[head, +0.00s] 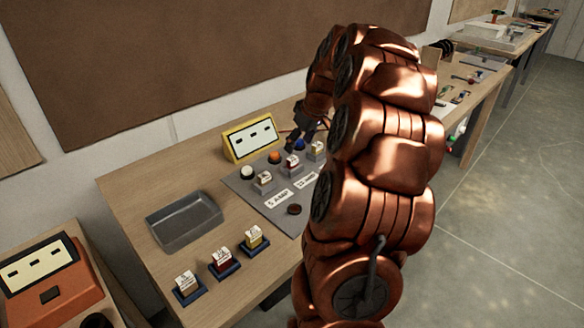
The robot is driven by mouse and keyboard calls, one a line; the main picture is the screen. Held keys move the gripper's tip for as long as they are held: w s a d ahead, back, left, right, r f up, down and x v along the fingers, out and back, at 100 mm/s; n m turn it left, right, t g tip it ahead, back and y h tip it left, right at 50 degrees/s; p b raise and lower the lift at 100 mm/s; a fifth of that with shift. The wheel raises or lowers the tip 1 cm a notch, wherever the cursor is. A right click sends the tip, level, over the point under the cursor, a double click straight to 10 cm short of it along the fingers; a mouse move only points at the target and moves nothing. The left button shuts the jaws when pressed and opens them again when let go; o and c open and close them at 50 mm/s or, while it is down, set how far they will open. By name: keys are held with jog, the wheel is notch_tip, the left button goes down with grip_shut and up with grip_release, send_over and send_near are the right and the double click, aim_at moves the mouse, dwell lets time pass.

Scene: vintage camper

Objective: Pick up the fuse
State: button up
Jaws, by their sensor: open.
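No single item is clearly marked as the fuse. Small blocks with white printed labels look like fuses: a white one (185,283), a red one (222,260) and a yellow one (254,238) sit in dark blue holders at the table front. More labelled blocks stand on the grey panel: a white one (264,179), a red one (291,164) and a yellow one (317,150). Their print is too small to read. My gripper (300,140) is dark, open and points down over the panel's back part, near the red and yellow blocks. My arm hides the panel's right side.
The grey panel (247,187) also carries round knobs and label plates. A yellow display box (250,138) stands behind it. An empty grey tray (184,221) lies left. An orange device (47,278) sits lower left. Bare wood (150,182) surrounds the tray.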

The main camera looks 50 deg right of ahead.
aim_at(293, 158)
jog(key=shift+p+x, duration=1.25)
jog(key=shift+x, duration=2.35)
jog(key=shift+s+f, duration=0.1)
jog(key=shift+s, duration=0.05)
jog(key=c, duration=1)
